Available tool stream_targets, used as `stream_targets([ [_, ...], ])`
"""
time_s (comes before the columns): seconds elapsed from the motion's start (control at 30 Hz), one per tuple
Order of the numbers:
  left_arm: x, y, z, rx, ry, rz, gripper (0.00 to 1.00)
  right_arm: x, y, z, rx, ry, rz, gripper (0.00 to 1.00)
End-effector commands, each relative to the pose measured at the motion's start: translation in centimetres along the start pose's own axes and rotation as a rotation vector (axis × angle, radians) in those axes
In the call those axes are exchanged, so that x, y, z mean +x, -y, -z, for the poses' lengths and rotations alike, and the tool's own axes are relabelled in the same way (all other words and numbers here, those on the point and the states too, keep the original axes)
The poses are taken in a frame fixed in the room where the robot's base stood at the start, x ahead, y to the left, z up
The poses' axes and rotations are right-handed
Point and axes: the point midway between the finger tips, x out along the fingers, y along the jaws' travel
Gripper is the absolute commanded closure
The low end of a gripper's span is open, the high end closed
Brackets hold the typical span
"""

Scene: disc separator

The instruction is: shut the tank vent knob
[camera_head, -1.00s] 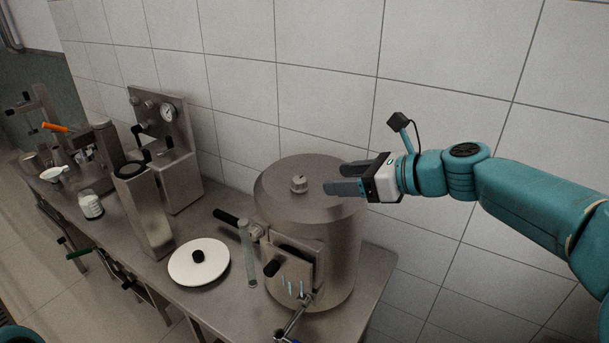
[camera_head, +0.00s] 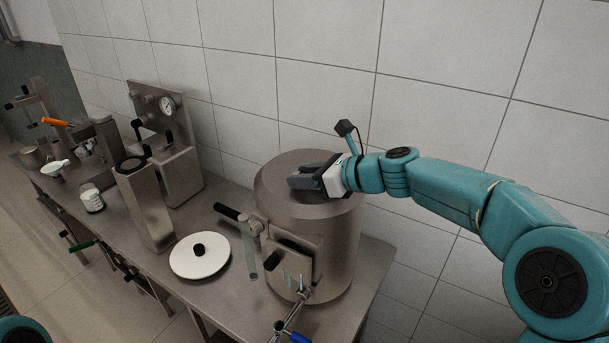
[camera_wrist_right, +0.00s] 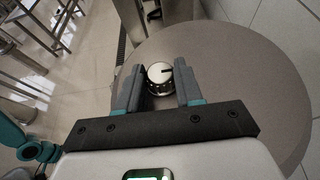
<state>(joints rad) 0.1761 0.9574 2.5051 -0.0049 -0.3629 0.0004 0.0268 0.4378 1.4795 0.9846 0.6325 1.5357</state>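The tank (camera_head: 335,250) is a brushed metal cylinder standing on the bench. The vent knob (camera_wrist_right: 160,76) is a small silver knob with a dark pointer mark on the tank's top, seen in the right wrist view. In the head view my right gripper hides it. My right gripper (camera_head: 296,180) reaches in from the right over the tank top. In the right wrist view my right gripper (camera_wrist_right: 158,88) is open, with its fingers on either side of the knob and a gap visible at least on the right. My left gripper is not in view.
A white round plate (camera_head: 185,263) with a black knob lies left of the tank. A clear tube (camera_head: 247,252) and black-handled fittings project from the tank's front. A gauge panel (camera_head: 155,105) and a tall metal box (camera_head: 148,205) stand further left. The tiled wall is behind.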

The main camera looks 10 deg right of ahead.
Motion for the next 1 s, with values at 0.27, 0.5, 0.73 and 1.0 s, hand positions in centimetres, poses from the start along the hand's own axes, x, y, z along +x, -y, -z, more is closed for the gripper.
stream_targets([
  [0.27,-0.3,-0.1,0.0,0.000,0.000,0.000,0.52,0.0,-0.2,-0.2,-0.005,0.000,-0.017,0.95],
  [0.5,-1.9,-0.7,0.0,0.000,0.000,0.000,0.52,-0.1,0.1,-0.5,-0.039,-0.001,-0.101,0.95],
  [0.73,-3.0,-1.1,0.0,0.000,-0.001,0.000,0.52,0.2,0.3,-0.3,-0.110,0.005,-0.270,0.95],
  [1.0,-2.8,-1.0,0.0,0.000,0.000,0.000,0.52,0.3,0.6,-0.3,-0.176,0.007,-0.426,0.95],
])
